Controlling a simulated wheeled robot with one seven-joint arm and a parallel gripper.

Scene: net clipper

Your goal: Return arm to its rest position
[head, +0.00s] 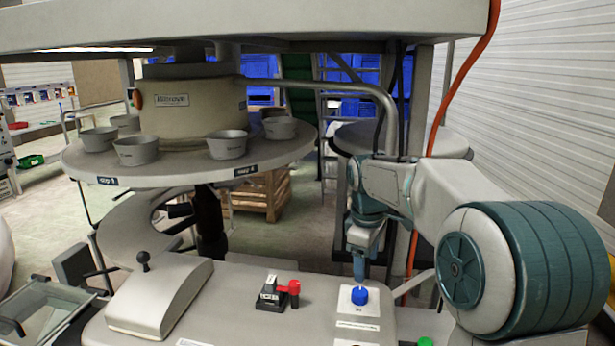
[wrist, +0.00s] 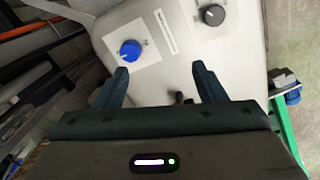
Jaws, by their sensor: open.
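My gripper (wrist: 158,80) is open and empty, with its two teal fingers apart in the wrist view. In the head view my gripper (head: 359,275) points down over the right part of the control panel (head: 235,290), just behind the blue knob (head: 360,296). The blue knob also shows in the wrist view (wrist: 130,50), beyond the fingertips and not between them. My arm reaches in from the right, bent at the elbow.
A red-handled switch (head: 292,290) and a black-knobbed lever (head: 143,260) are on the panel. A round turntable (head: 190,175) with several grey cups stands behind. An orange hose (head: 455,90) hangs close to my arm. A black knob (wrist: 212,15) shows in the wrist view.

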